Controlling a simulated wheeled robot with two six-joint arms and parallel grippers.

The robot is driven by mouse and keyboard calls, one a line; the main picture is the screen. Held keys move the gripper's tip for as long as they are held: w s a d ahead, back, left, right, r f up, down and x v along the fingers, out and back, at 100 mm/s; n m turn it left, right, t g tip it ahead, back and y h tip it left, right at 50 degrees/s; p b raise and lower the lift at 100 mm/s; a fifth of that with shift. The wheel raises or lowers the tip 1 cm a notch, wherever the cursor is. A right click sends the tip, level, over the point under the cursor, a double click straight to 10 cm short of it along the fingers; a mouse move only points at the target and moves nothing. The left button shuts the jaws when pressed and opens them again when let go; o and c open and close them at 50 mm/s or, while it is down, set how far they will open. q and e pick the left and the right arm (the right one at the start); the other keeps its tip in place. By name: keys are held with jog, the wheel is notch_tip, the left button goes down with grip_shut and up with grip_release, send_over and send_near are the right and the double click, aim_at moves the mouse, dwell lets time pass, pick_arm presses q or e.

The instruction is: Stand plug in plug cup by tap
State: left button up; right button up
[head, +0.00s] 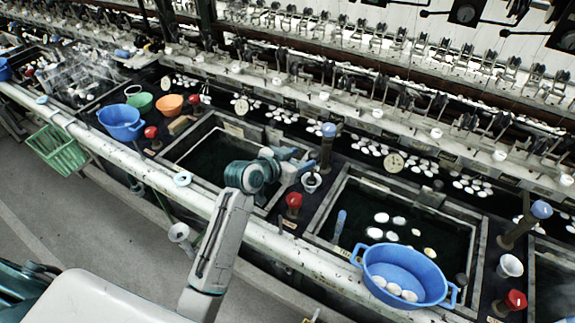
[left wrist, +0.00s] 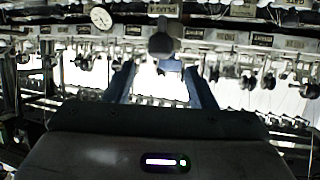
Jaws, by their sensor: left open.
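My left gripper (head: 303,164) is open beside the blue-topped tap post (head: 327,150), above and just left of a white plug cup (head: 311,183). The cup stands on the dark ledge between two basins. Something dark shows in its mouth; I cannot tell for sure whether it is the plug. In the left wrist view the two blue fingers (left wrist: 162,88) are apart with nothing held between them. A dark rounded thing (left wrist: 163,45) shows beyond them, under a label reading PLUG; I cannot tell what it is. My right gripper is not in view.
A red-topped knob (head: 294,203) stands near the cup. A blue tub (head: 405,272) with white cocoons sits on the right basin's front edge. Another cup (head: 510,265) and tap (head: 540,210) stand further right. Reeling machinery runs along the back. A pale rail (head: 130,157) runs along the front.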

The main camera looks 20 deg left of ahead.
pick_arm(q)
jog(key=b+v, duration=0.1)
jog(key=v, duration=0.4)
jog(key=shift+s+a, duration=0.1)
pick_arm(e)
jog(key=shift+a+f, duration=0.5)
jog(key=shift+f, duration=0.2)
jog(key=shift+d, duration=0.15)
